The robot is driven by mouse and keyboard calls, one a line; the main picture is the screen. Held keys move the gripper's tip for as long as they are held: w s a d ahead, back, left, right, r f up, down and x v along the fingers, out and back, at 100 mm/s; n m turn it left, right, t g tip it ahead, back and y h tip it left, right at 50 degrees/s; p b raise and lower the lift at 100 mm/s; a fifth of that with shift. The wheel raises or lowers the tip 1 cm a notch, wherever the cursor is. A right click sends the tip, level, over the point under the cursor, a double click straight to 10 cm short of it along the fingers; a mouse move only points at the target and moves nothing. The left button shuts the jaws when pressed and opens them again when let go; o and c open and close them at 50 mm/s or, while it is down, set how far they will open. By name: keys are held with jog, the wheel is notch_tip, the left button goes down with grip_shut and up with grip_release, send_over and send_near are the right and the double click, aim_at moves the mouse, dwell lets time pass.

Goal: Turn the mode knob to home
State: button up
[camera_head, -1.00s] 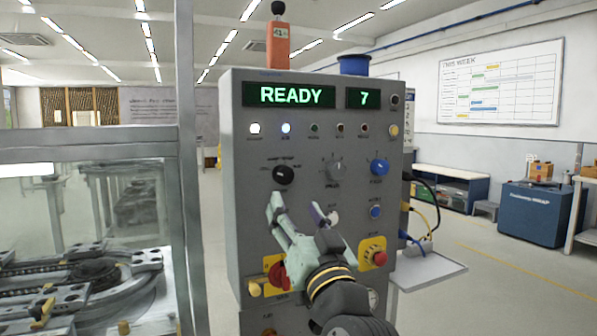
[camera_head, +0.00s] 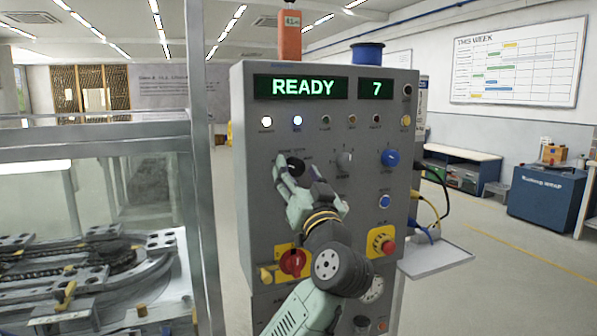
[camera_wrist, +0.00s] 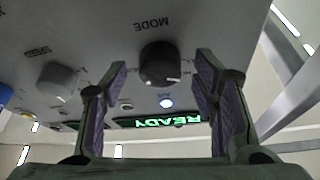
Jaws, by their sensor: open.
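In the head view the knob (camera_head: 296,167) is partly hidden behind the fingertips of my gripper (camera_head: 291,177). I cannot tell how deep the fingers reach around it or which position its pointer marks. The display (camera_head: 303,87) reads READY, with 7 beside it.
A grey knob (camera_wrist: 57,80) is beside the mode knob, near one finger. A blue knob (camera_head: 389,157), a red rotary switch (camera_head: 293,262) and a red stop button (camera_head: 388,248) are on the same panel. A metal-framed track cell (camera_head: 100,145) stands at the left.

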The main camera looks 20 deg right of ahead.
jog(key=shift+c, duration=0.3)
jog(key=c, duration=1.1)
jog(key=shift+m, duration=0.4)
jog(key=m+h, duration=0.1)
jog(key=m, duration=0.2)
jog(key=m+g+h+p, duration=0.1)
jog(key=m+h, duration=0.1)
jog(key=shift+a+r+m, duration=0.15)
jog(key=shift+a+m, duration=0.05)
jog(key=shift+m, duration=0.2)
jog(key=shift+m+g+h+p, duration=0.45)
jog(key=shift+m+p, duration=0.15)
jog(key=shift+m, duration=0.65)
jog(key=shift+m+g+h+p, duration=0.45)
jog(key=shift+m+p, duration=0.15)
jog(key=shift+m, duration=0.65)
jog(key=o, duration=1.2)
jog(key=shift+c, duration=0.2)
